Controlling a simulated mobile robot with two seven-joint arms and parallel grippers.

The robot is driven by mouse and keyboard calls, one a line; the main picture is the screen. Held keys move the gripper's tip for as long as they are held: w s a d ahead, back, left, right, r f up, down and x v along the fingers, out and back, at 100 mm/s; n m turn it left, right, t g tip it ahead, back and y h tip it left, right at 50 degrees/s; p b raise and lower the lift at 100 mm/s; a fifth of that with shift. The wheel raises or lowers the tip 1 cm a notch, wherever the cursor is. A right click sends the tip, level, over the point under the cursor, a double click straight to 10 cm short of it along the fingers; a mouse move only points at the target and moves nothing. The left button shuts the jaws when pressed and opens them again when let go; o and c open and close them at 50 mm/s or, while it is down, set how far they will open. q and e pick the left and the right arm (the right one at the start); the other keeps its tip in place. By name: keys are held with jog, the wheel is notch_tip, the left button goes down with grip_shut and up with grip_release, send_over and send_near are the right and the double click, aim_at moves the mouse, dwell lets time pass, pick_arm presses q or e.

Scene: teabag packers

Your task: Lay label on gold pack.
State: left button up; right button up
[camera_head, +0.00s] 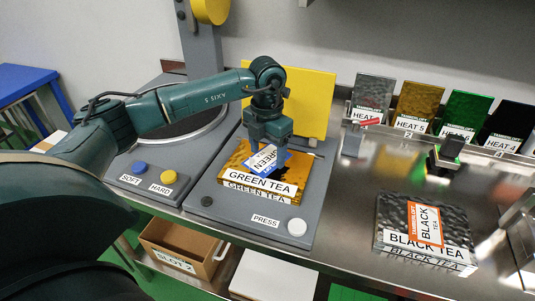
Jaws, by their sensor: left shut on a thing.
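The gold pack (236,161) lies flat on the grey press base, with "GREEN TEA" printed on a white band along its front. A blue and white label (266,162) reading "GREEN" is above the pack's top face, turned at an angle to the pack's edges. My left gripper (268,146) points down over the pack and is shut on the label. The fingers hide part of the label and the pack's back part. I cannot tell whether the label touches the pack. My right gripper is not in view.
The press base (222,206) has a yellow plate (313,95) behind the pack and a white button (297,227) in front. A silver Black Tea pack (394,215) with an orange label lies on the steel counter. Coloured heat samples (417,105) stand along the back.

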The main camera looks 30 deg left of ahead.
pick_arm(q)
jog(key=shift+f, duration=0.95)
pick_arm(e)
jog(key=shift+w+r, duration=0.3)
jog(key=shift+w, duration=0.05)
pick_arm(q)
jog(key=shift+f, duration=0.1)
jog(key=o, duration=0.9)
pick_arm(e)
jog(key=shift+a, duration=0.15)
